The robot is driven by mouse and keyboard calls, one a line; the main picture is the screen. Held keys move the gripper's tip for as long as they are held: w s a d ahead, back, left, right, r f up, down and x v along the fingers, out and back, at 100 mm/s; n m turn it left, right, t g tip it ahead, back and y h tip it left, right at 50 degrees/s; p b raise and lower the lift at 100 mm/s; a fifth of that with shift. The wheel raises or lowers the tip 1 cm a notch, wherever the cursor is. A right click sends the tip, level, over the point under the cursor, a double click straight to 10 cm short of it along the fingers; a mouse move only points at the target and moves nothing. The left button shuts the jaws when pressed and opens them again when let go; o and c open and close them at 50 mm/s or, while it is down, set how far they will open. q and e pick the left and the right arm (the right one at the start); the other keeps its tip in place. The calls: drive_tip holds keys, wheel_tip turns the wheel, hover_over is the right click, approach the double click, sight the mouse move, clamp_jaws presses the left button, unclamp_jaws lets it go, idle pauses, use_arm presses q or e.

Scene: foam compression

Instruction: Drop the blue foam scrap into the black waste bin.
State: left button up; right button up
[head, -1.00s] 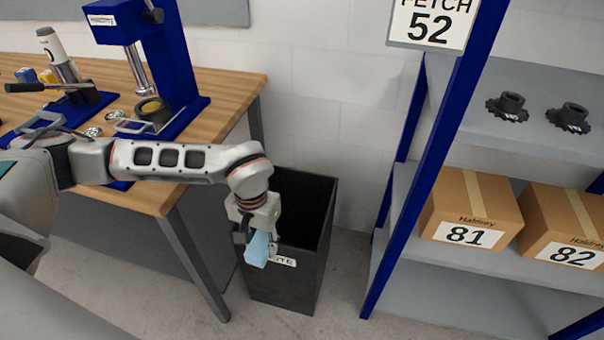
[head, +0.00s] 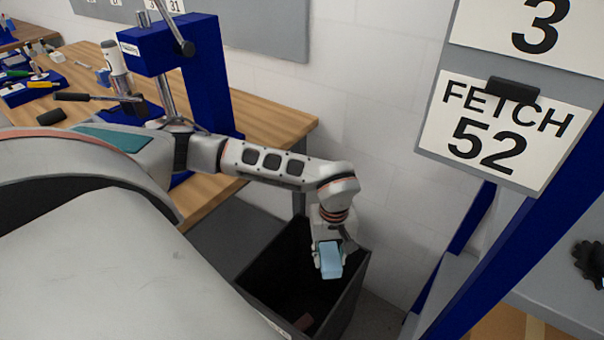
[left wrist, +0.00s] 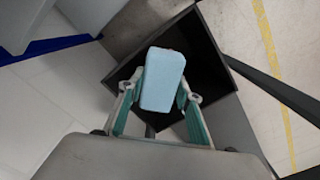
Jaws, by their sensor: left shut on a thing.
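The blue foam scrap (head: 331,260) is a light blue block held between the fingers of my left gripper (head: 328,256). In the left wrist view the foam scrap (left wrist: 162,80) sits between the teal-lined fingers, with the bin's dark inside behind it. The black waste bin (head: 349,301) stands on the floor beside the workbench, open at the top. In the head view the gripper and foam are over the bin's opening, toward its right side. A small reddish piece lies at the bottom of the bin. My right gripper is not in view.
A wooden workbench (head: 262,117) with a blue press (head: 205,75) and tools stands at the left. A blue-framed shelf (head: 545,250) with a FETCH 52 sign (head: 492,133) stands at the right. A white wall is behind the bin.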

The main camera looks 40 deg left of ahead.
use_arm(q)
drive_tip(key=w+a+f+n+p, duration=0.1)
drive_tip(key=a+f+n, duration=0.35)
drive_tip(key=n, duration=0.75)
drive_tip(key=w+a+f+n+p, duration=0.1)
drive_tip(key=a+f+n, duration=0.1)
drive_tip(key=a+n, duration=0.8)
wheel_tip(320, 180, down, 6)
drive_tip(key=d+n+b, duration=0.2)
drive_tip(key=b, duration=0.3)
drive_tip(key=shift+s+r+b, duration=0.15)
drive_tip(key=shift+b, duration=0.15)
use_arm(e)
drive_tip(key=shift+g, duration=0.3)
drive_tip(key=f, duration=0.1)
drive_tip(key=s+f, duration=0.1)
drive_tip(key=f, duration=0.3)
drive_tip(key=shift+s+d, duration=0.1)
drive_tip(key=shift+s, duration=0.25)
use_arm(q)
drive_tip(key=shift+d, duration=0.1)
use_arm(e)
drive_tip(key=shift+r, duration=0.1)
use_arm(q)
drive_tip(key=o, duration=0.9)
drive_tip(key=shift+c, duration=0.2)
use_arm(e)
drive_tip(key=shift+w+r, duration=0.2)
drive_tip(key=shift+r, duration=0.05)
